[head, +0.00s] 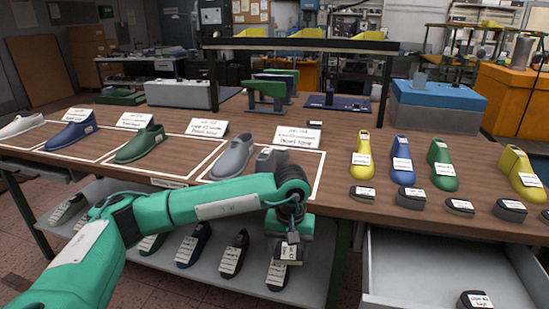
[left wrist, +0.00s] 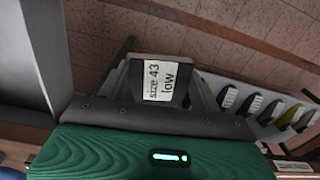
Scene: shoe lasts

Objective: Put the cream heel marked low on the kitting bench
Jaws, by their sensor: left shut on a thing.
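My left gripper (head: 287,257) hangs just in front of the wooden bench's (head: 330,220) front edge, above the lower shelf, pointing down. It is shut on a small heel (left wrist: 184,82) with a white label reading "size 43 low". In the left wrist view the heel sits between the fingers; its body looks dark in the shade, so I cannot confirm a cream colour. In the head view only a small labelled part near the fingers shows. The bench has white-outlined areas; the rightmost holds a grey last (head: 233,157) and a second grey piece (head: 271,160). My right gripper is not in view.
Yellow (head: 362,158), blue (head: 402,165) and green (head: 441,168) lasts stand at the bench's right, with dark labelled heels (head: 411,198) in front. An open drawer (head: 430,265) juts out at lower right. The lower shelf (head: 210,274) holds several labelled lasts.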

